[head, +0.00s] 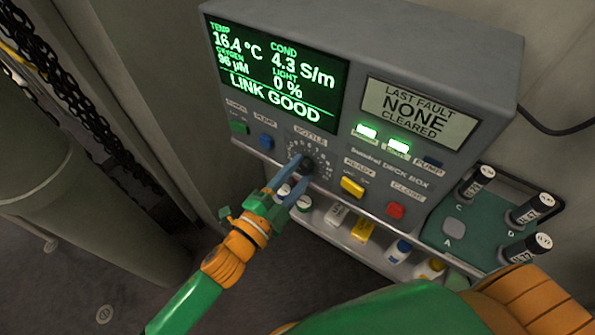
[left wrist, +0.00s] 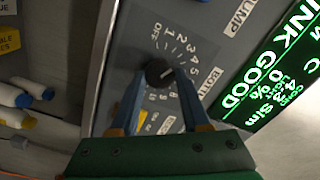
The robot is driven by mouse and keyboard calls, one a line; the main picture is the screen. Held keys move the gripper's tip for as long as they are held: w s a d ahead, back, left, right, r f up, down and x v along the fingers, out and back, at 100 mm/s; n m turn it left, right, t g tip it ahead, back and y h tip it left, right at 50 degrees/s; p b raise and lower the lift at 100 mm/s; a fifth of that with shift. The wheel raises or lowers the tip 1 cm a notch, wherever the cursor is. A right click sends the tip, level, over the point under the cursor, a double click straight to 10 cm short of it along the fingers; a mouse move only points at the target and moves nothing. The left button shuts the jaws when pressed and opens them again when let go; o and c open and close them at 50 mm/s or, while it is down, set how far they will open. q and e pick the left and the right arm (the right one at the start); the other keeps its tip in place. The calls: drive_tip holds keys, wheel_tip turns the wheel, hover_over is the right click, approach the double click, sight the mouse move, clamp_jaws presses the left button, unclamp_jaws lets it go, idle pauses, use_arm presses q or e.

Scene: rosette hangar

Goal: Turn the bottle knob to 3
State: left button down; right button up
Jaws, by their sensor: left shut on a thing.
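The bottle knob (head: 306,164) is a dark round knob on the front of the grey deck box, under the BOTTLE label. It also shows in the left wrist view (left wrist: 157,73), inside a ring of numbers with OFF, 1, 2, 3, 4 and 5 readable. A short pale mark on the knob points to the right, roughly towards the 4 to 5 side; the exact number is hard to tell. My left gripper (head: 300,167) is shut on the knob, its two blue fingers (left wrist: 160,90) on either side. My right gripper is not in view.
Near the knob are a blue PUMP button (head: 266,142), a yellow READY switch (head: 352,187) and a red CLOSE button (head: 396,210). A shelf with small bottles (head: 398,251) lies below. Black-handled plugs (head: 478,182) stand on a green panel to the right.

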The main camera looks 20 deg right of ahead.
use_arm(q)
drive_tip(key=shift+m, duration=0.3)
idle(0.4)
drive_tip(key=shift+c, duration=1.9)
unclamp_jaws()
drive_tip(key=b+v, duration=0.1)
drive_tip(key=v, duration=0.6)
